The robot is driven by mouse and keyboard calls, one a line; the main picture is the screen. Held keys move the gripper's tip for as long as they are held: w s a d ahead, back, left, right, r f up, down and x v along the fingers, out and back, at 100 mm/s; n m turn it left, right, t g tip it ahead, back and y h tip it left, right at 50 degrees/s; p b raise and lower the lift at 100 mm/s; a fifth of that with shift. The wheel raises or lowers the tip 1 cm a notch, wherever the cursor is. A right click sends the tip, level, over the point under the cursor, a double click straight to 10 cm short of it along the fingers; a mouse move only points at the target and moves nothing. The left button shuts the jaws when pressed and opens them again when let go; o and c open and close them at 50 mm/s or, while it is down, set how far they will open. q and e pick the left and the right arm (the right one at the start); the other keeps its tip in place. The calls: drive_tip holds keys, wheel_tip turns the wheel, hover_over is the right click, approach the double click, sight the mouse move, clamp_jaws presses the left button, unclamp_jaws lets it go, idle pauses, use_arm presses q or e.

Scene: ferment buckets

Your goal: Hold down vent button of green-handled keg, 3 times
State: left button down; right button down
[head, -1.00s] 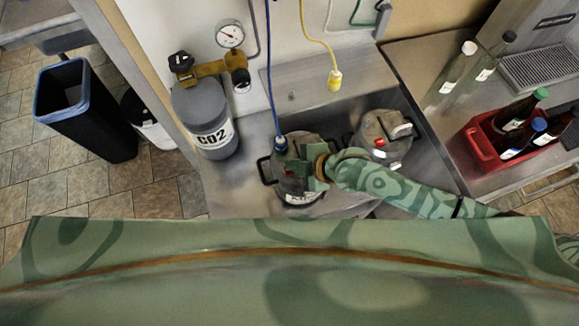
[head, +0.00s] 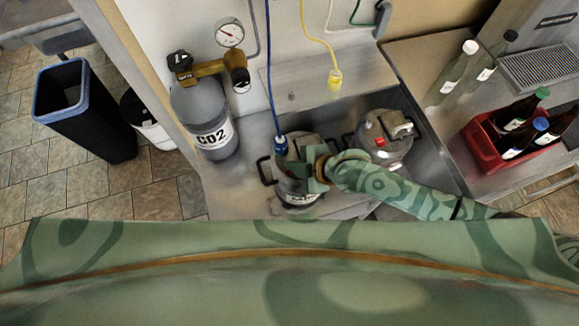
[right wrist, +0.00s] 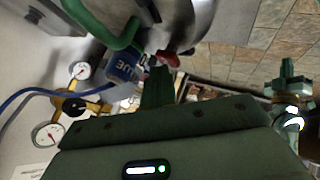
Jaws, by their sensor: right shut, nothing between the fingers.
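The near keg (head: 295,190) stands in the sink with a blue connector (head: 281,145) on its top. My right gripper (head: 318,172) is over its lid and hides much of it. In the right wrist view the keg's green handle (right wrist: 120,36) arches beside the blue connector (right wrist: 122,66). A red vent button (right wrist: 168,59) shows just past my shut, empty right fingertips (right wrist: 158,78). They look very close to the button; I cannot tell whether they touch it. A green piece like my left gripper (right wrist: 288,85) shows at the right of that view, its jaws unclear.
A second keg (head: 372,152) with a red button and pale handle stands just behind to the right. A CO2 cylinder (head: 205,115) stands at left. A yellow connector (head: 335,78) hangs behind. A red crate (head: 480,150) of bottles is on the right counter.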

drive_tip(key=shift+f, duration=0.35)
drive_tip(key=shift+r, duration=0.15)
idle(0.3)
drive_tip(key=shift+r+p, duration=0.85)
wheel_tip(320, 180, up, 5)
drive_tip(key=p, duration=0.5)
drive_tip(key=shift+r, duration=0.1)
idle(1.1)
